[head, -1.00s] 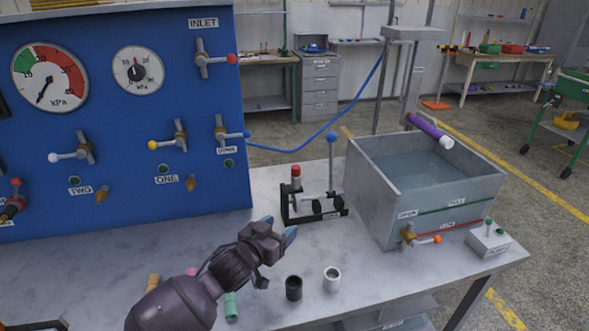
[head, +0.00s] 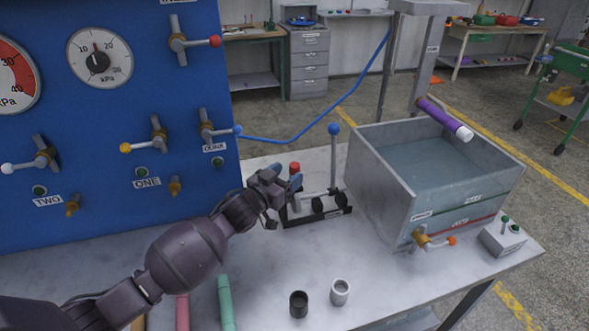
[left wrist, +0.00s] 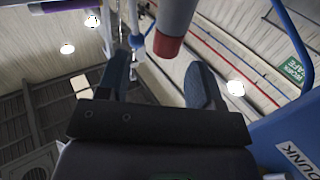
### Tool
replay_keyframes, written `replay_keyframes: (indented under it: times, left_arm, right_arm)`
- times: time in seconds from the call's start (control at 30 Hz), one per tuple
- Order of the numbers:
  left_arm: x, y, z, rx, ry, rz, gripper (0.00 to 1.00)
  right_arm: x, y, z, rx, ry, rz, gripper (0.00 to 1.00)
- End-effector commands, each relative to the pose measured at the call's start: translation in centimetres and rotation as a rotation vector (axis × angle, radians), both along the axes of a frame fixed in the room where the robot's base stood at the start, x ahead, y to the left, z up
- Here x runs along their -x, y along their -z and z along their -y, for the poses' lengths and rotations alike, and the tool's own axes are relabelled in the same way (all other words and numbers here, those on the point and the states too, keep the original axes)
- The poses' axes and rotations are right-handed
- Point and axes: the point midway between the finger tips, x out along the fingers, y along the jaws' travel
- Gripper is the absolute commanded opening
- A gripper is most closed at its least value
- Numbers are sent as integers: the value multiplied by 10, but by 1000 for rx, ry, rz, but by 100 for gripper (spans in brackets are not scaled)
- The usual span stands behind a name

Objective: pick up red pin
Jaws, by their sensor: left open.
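The red pin (head: 295,167) shows as a red cap in a small black rack (head: 318,213) on the bench; its lower part is hidden behind my gripper. In the left wrist view a grey cylinder with a red end (left wrist: 167,45) shows between and beyond the fingers, which I take to be the pin. My left gripper (head: 284,180) is open with blue fingertips, right at the pin in the picture. In the left wrist view the fingers (left wrist: 160,82) stand apart with nothing clamped. My right gripper is not in view.
A blue-knobbed lever (head: 334,150) stands just right of the pin. A grey water tank (head: 385,200) with a purple cylinder (head: 444,119) is further right. A blue gauge panel (head: 100,190) stands left. Black (head: 299,304) and white (head: 340,292) cups are at the front.

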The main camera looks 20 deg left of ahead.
Motion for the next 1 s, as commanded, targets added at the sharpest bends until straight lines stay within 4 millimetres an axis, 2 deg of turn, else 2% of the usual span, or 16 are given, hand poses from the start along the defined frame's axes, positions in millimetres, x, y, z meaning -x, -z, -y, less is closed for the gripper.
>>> replay_keyframes:
  times: [0.27, 0.63, 1.0]
  left_arm:
    - [-17, 0, 6, -1, 0, -1, 60]
    - [-58, 1, 15, 1, 0, -1, 60]
    - [-64, 1, 18, 0, 0, -1, 59]
  right_arm:
    - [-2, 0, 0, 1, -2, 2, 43]
    - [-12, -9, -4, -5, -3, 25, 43]
    - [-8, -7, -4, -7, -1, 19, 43]
